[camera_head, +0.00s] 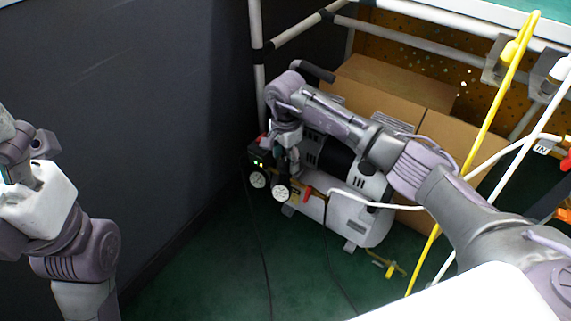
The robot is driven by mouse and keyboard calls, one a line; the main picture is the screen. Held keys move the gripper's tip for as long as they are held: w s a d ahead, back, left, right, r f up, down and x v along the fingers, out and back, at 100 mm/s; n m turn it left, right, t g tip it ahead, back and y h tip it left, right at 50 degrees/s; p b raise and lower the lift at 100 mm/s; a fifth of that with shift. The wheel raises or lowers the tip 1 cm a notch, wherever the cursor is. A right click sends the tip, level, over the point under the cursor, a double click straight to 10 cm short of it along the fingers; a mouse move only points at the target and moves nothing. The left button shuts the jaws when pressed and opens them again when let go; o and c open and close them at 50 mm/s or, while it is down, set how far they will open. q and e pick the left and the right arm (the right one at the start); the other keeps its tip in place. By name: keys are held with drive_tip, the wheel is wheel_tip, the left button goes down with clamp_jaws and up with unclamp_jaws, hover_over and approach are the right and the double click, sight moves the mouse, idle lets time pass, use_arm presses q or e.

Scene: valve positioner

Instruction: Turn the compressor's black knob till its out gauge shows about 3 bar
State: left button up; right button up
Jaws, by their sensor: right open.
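The compressor (347,216), with a pale tank and a dark motor above it, stands on the green floor in the head view. My right gripper (291,163) is open, pointing down just above and behind the gauges. The black knob cannot be made out; the gripper covers that area, and contact cannot be told. My left arm is at the left edge; its gripper (22,160) is only partly visible and its jaws are unclear.
A cardboard box (395,85) stands behind the compressor, beneath a pipe-frame bench (415,10). A dark wall (150,110) rises on the left. Yellow (478,135) and white hoses hang at the right. Green floor (215,275) is open in front, crossed by thin dark cables.

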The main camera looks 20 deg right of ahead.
drive_tip(key=shift+f, duration=0.4)
drive_tip(key=c, duration=1.1)
drive_tip(key=shift+c, duration=0.2)
drive_tip(key=shift+r+m, duration=0.1)
drive_tip(key=shift+m, duration=0.2)
